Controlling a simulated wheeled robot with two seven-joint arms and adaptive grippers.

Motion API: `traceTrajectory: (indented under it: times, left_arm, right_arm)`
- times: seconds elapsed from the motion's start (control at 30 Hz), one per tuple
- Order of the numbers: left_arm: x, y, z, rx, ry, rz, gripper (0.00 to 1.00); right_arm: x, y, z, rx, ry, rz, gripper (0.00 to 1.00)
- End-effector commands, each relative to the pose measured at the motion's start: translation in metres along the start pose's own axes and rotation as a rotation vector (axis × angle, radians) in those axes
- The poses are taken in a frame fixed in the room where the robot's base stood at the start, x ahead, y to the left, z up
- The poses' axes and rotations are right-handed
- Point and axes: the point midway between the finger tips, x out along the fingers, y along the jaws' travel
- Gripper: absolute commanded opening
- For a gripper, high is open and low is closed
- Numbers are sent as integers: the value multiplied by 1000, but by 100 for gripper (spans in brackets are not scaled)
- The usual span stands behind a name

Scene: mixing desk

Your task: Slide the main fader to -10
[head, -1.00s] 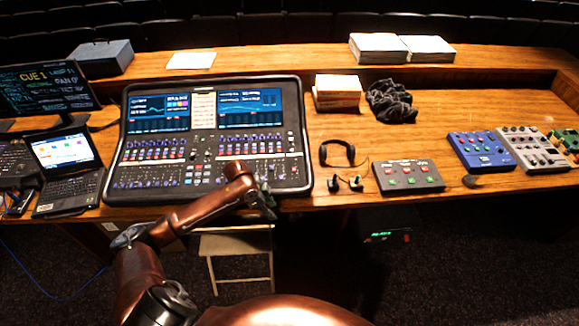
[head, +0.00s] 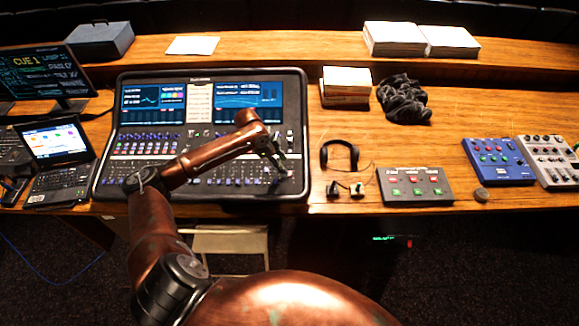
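The mixing desk (head: 109,165) is a black console with two lit screens and rows of small faders, lying on the wooden counter. My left arm comes in from lower left and reaches across the fader rows. My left gripper (head: 279,160) is over the right part of the desk, near its right edge. Its fingers are dark and small, and I cannot tell whether they are open or touch a fader. The main fader cannot be picked out; the arm and gripper cover part of the fader area. My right gripper is not in view.
Headphones (head: 340,154) and a grey button box (head: 415,186) lie right of the desk. A laptop (head: 58,185) and monitor (head: 52,75) stand left. Paper stacks (head: 345,86) and a dark cloth (head: 404,99) lie behind. A stool (head: 232,240) stands below the counter edge.

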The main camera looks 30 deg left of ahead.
Motion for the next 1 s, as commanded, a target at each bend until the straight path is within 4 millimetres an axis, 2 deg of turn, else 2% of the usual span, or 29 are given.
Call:
traceTrajectory:
  times: [0.2,0.4,0.77,1.0]
  left_arm:
    - [34,2,6,-9,-2,1,35]
    - [56,1,6,-8,-2,-1,35]
    - [62,1,4,-4,-3,0,35]
    - [62,1,4,-4,-3,0,18]
  right_arm:
    - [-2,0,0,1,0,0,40]
    - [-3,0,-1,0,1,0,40]
    - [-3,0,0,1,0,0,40]
    - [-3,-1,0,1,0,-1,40]
